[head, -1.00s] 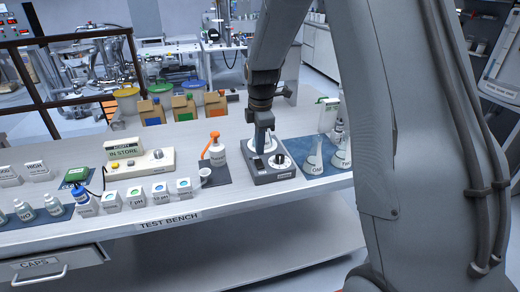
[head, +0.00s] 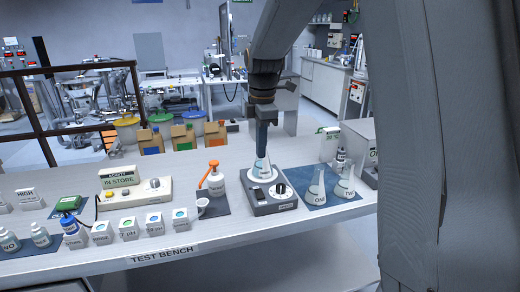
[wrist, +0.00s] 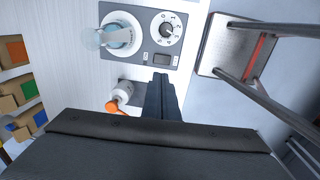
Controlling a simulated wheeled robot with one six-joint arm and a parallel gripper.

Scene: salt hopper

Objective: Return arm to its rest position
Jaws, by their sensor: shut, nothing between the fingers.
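My gripper (head: 262,145) points down at the end of my arm, with its fingers together and nothing between them. In the head view it overlaps the top of a clear flask (head: 262,168) on the round plate of a grey stirrer (head: 276,207). In the wrist view, the closed fingers (wrist: 161,85) are apart from the flask (wrist: 108,36). The flask stands on the stirrer (wrist: 150,50), beyond the fingertips and to their left. The height of the gripper above the bench is hard to tell.
Several cartons (head: 183,137) stand behind.

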